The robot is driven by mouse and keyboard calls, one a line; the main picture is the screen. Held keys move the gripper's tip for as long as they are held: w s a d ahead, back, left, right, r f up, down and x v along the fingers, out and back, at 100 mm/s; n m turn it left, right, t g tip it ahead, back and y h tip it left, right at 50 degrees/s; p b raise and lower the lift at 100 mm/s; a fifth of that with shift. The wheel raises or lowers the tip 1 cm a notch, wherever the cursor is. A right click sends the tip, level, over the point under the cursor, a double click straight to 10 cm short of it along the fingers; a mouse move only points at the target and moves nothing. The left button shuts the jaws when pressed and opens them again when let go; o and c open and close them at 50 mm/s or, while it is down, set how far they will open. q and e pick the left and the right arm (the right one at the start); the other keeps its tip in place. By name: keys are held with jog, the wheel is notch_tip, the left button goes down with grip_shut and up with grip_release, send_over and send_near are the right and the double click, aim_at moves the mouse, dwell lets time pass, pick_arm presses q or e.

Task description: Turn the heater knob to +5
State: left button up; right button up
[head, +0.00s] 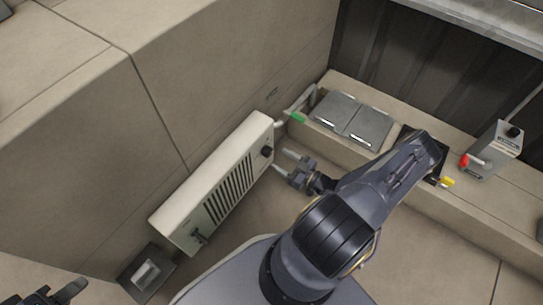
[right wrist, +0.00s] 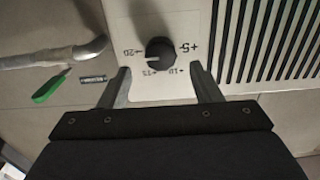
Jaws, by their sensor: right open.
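The white heater (head: 215,185) is a long box with a dark slatted grille against the wall. Its round black knob (head: 266,151) is at the end nearest my right gripper. In the right wrist view the knob (right wrist: 160,52) sits on a pale plate with printed marks; +5 is to its right and 20 to its left. I cannot tell which mark the knob points to. My right gripper (head: 285,165) is open and empty, its fingers (right wrist: 161,72) apart on either side below the knob. My left gripper (head: 62,293) is at the bottom left edge, partly cut off.
A pipe with a green handle (head: 297,117) is just beyond the heater's knob end. Grey hatch covers (head: 352,120) lie on the ledge, with a grey box with a red-tipped part (head: 495,148) further right. A metal box (head: 148,273) is at the heater's near end.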

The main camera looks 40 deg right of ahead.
aim_at(270, 154)
jog(key=b+x, duration=0.1)
jog(key=x, duration=0.4)
jog(key=c, duration=1)
